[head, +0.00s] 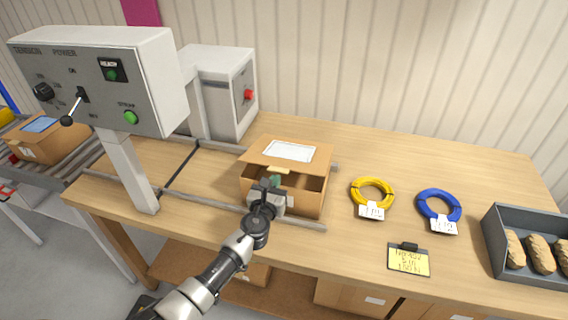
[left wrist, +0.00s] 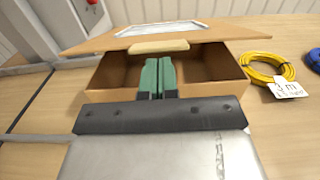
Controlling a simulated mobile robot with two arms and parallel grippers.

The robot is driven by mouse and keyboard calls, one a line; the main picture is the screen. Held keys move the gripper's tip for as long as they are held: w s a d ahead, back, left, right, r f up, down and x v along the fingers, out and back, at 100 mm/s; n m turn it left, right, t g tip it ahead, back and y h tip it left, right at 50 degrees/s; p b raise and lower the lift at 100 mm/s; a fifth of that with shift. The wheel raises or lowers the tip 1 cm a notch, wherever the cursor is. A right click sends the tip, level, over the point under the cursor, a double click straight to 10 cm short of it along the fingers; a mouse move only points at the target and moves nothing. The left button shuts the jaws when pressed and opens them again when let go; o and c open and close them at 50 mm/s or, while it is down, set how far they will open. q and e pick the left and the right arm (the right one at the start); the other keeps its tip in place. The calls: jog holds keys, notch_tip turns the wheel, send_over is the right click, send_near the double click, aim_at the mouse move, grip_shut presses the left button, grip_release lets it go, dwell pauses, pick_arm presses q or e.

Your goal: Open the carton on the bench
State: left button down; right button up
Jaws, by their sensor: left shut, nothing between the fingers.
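The brown cardboard carton (head: 313,199) sits on the bench (head: 400,150), between rails. Its lid (head: 252,157), with a white label, is tilted partly up, leaving a dark gap along the front. In the left wrist view the lid (left wrist: 90,45) stands above the carton's open front, with a pale tab (left wrist: 158,46) at its front edge. My left gripper (head: 274,181) is at the carton's front; its green fingertips (left wrist: 160,68) are shut and empty, just under the tab. I cannot tell whether they touch it. My right gripper is not in view.
A yellow cable coil (head: 373,188) and a blue coil (head: 457,207) lie right of the carton. A yellow note (head: 408,261) and a grey bin (head: 492,238) are farther right. A control panel (head: 100,80) and a grey machine (head: 222,85) stand left. The back right of the bench is clear.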

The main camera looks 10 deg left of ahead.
pick_arm(q)
notch_tip(320, 180, up, 7)
jog(key=p, duration=0.4)
send_over(281, 165)
jog(key=shift+s, duration=0.25)
jog(key=shift+w, duration=0.1)
jog(key=w+r, duration=0.6)
jog(key=w, duration=0.2)
jog(key=shift+d+b, duration=0.15)
jog(key=shift+b, duration=0.3)
dwell(0.4)
